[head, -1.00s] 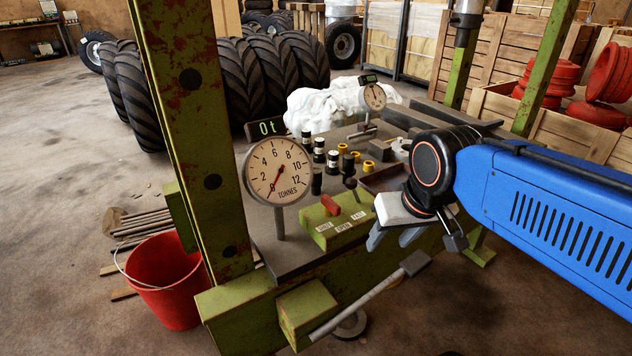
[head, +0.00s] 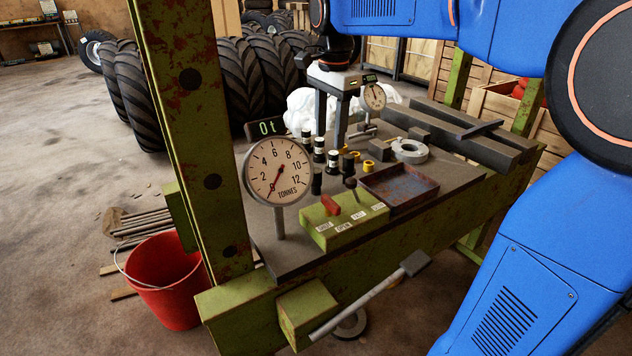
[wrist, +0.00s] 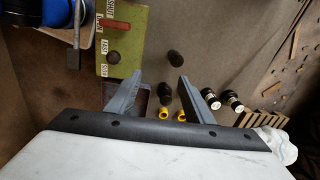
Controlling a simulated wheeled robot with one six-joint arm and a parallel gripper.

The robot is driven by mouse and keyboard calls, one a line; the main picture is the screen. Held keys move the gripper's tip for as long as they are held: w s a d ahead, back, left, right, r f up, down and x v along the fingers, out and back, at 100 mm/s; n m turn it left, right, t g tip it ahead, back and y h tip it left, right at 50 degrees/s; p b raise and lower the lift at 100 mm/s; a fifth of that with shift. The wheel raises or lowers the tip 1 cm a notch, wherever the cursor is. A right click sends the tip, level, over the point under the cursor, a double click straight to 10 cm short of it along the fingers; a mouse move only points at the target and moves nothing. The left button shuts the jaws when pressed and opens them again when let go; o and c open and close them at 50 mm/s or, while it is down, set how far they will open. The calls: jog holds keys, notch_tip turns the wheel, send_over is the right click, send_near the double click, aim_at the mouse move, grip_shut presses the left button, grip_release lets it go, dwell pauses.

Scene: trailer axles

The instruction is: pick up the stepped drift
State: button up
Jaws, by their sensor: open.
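Several small dark cylinders, some with white bands, stand on the grey bench plate (head: 285,245) in the head view. I cannot tell for certain which is the stepped drift. One is a plain dark cylinder (head: 317,181) beside the large dial; banded cylinders (head: 319,156) stand behind it. In the wrist view a plain dark cylinder (wrist: 175,58) stands ahead of the fingers, and banded ones (wrist: 232,100) are to the right. My gripper (head: 331,140) points down over the back of this group, open with nothing between its fingers (wrist: 160,77).
Yellow rings (head: 369,165), a shallow rusty tray (head: 400,186), a grey ring (head: 410,151) and a green lever box (head: 345,217) share the bench. A large dial (head: 277,171) and small dial (head: 374,97) stand upright near the cylinders. A green post (head: 190,120) rises at left.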

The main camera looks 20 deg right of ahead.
jog(key=w+a+m, duration=0.1)
jog(key=w+m, duration=0.1)
jog(key=w, duration=0.3)
send_near(316, 180)
jog(key=shift+g, duration=0.3)
jog(key=f, duration=0.2)
jog(key=w+f, duration=0.1)
jog(key=w+d+f, duration=0.1)
jog(key=f, duration=0.1)
jog(key=shift+w+f, duration=0.2)
jog(key=shift+f, duration=0.1)
jog(key=f, duration=0.4)
jog(key=shift+s+a+f, duration=0.1)
jog(key=shift+s+a, duration=0.1)
jog(key=shift+a, duration=0.05)
jog(key=shift+f, duration=0.65)
grip_shut()
jog(key=shift+r, duration=0.1)
